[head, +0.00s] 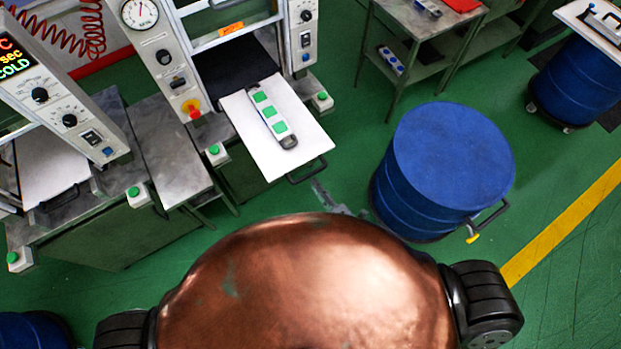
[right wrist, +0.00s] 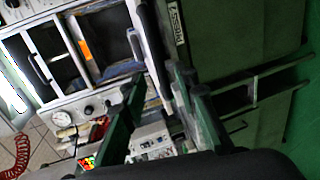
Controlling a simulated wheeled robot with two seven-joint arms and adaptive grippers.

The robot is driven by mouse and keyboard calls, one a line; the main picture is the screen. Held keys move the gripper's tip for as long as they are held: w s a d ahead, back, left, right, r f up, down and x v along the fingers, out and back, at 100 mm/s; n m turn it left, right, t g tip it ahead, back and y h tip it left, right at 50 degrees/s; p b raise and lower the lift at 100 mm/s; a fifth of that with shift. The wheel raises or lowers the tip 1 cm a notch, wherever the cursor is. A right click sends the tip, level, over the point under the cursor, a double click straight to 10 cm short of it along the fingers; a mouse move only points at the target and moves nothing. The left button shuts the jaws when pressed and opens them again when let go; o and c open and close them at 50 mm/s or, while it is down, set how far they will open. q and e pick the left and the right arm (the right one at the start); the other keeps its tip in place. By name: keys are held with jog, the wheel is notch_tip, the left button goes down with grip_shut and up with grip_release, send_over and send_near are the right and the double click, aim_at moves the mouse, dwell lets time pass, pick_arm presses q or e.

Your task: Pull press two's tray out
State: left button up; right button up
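A white tray (head: 265,150) sticks out of the middle press (head: 178,60), which has a round gauge. A grey mould strip (head: 284,138) with green squares lies along the tray. The tray's dark handle (head: 307,172) is at its front edge. My right gripper (head: 318,187) is small and partly hidden by my body, just in front of the handle. In the right wrist view its two fingers (right wrist: 157,85) stand apart, with a pale edge between and beyond them. I cannot tell whether they touch the handle. My left gripper is not in view.
A blue drum (head: 453,155) stands right of the tray, close to my right gripper. Another press (head: 70,100) with a display stands at the left. A grey side table (head: 425,20) is behind. Green floor (head: 350,120) is open between tray and drum.

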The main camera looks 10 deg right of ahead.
jog(key=v, duration=0.5)
jog(key=shift+s+d, duration=0.1)
jog(key=shift+s, duration=0.1)
dwell(0.3)
jog(key=s+d+f+m+g+h+b, duration=0.1)
jog(key=s+d+f+m+g, duration=0.2)
jog(key=f, duration=0.9)
jog(key=s+d+f+m+g+h+b, duration=0.1)
jog(key=s+d+f+m+h, duration=0.25)
jog(key=f, duration=0.75)
jog(key=s+d+f+m+g+y+b, duration=0.15)
jog(key=d+f+m, duration=0.35)
jog(key=f, duration=0.7)
jog(key=s+d+f+m+g+h+b, duration=0.1)
jog(key=s+d+f+m+g, duration=0.3)
jog(key=s+f, duration=0.6)
jog(key=s+d+f+m+g+h+b, duration=0.2)
jog(key=s+d+f+m+g, duration=0.2)
jog(key=s, duration=1.1)
jog(key=d+f+m, duration=0.1)
jog(key=d+f, duration=0.2)
jog(key=f, duration=0.3)
jog(key=shift+s+d+f+m, duration=0.15)
jog(key=shift+s+d+m, duration=0.05)
jog(key=shift+s+m, duration=0.2)
